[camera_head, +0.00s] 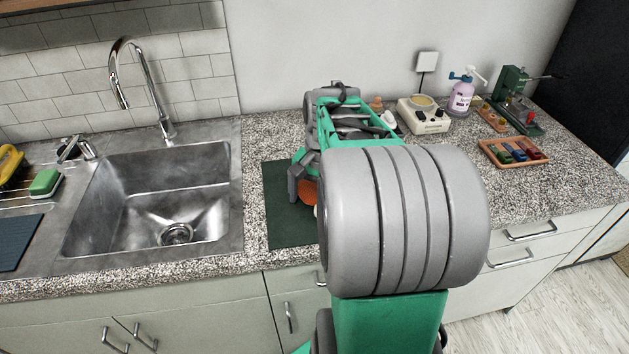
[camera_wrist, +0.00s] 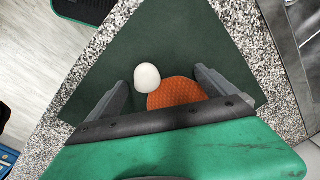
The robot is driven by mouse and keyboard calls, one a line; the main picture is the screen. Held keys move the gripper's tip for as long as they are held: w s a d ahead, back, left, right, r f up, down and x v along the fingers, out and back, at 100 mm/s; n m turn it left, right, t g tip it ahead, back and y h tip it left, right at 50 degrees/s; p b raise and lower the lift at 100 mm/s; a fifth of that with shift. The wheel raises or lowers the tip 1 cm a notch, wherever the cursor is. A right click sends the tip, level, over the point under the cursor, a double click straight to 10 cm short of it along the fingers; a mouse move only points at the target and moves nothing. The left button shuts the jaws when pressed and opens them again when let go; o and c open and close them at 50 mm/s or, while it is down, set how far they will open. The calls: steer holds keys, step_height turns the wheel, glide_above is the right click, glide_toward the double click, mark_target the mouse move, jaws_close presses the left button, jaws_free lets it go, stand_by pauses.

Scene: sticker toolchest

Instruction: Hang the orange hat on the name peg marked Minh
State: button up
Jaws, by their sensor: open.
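The orange hat (camera_wrist: 180,92) lies on a dark green mat (camera_wrist: 190,35) on the counter, with a textured top; its near part is hidden by my gripper. A white round thing (camera_wrist: 147,77) sits right beside it. My gripper (camera_wrist: 161,78) is open above the mat, with one finger on either side of the hat and the white thing. In the head view, a bit of the hat (camera_head: 307,191) shows under my gripper (camera_head: 298,185), and my arm hides much of the mat. No peg marked Minh can be made out.
A steel sink (camera_head: 160,195) is left of the mat. At the right back stand a cream device (camera_head: 423,118), a spray bottle (camera_head: 461,97), a green press (camera_head: 512,88) and a wooden tray (camera_head: 513,153) of small coloured blocks. The counter's front edge runs close to the mat.

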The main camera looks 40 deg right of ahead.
steer(key=shift+f, duration=0.45)
steer(key=shift+c, duration=0.5)
jaws_close()
